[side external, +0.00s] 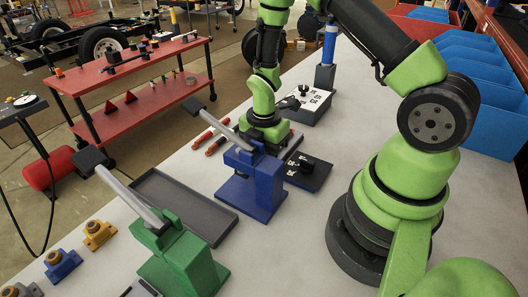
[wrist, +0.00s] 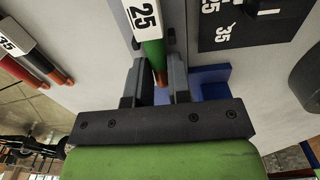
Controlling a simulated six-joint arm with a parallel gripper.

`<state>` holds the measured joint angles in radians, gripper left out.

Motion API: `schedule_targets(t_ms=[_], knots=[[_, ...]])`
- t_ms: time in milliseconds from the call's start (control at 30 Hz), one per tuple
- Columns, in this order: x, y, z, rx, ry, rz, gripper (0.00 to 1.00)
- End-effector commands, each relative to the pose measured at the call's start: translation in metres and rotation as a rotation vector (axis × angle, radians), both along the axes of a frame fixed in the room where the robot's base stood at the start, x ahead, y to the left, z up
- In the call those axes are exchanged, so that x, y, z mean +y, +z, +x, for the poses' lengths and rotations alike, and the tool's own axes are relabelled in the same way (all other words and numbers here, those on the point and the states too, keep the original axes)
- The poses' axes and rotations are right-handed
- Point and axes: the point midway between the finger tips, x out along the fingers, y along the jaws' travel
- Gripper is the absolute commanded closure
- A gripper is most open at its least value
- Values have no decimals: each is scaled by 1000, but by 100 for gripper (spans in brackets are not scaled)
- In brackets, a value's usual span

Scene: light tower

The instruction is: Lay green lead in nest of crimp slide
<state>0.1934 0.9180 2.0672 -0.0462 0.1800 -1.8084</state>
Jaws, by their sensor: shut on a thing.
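In the wrist view, my gripper (wrist: 156,82) is shut on the green lead (wrist: 153,52), which has a white "25" label and a copper-coloured end between the fingers. In the side external view, my gripper (side external: 268,142) is low behind the blue lever press (side external: 258,185); its fingers and the lead are mostly hidden there. A black plate with white markings and a black knob (side external: 308,172), possibly the crimp slide, lies right of the blue press. A marked black plate (wrist: 260,22) also shows at the upper right of the wrist view. I cannot make out the nest.
Red leads (side external: 208,136) lie left of my gripper. A dark tray (side external: 185,200) and a green lever press (side external: 180,258) stand nearer the camera. Blue bins (side external: 485,75) line the right.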

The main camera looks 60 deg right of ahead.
Motion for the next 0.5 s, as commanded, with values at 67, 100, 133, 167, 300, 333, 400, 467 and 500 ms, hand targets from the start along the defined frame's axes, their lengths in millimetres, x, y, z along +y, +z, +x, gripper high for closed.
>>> schedule_targets(t_ms=[67,100,133,167,300,333,400,467,500], knots=[[0,-1,0,0,0,0,100],[0,-1,0,0,0,0,100],[0,-1,0,0,0,0,100],[0,-1,0,-1,0,0,100],[0,-1,0,0,0,0,61],[0,-1,0,0,0,0,54],[0,-1,0,0,0,0,52],[0,-1,0,0,0,0,52],[0,-1,0,0,0,0,52]])
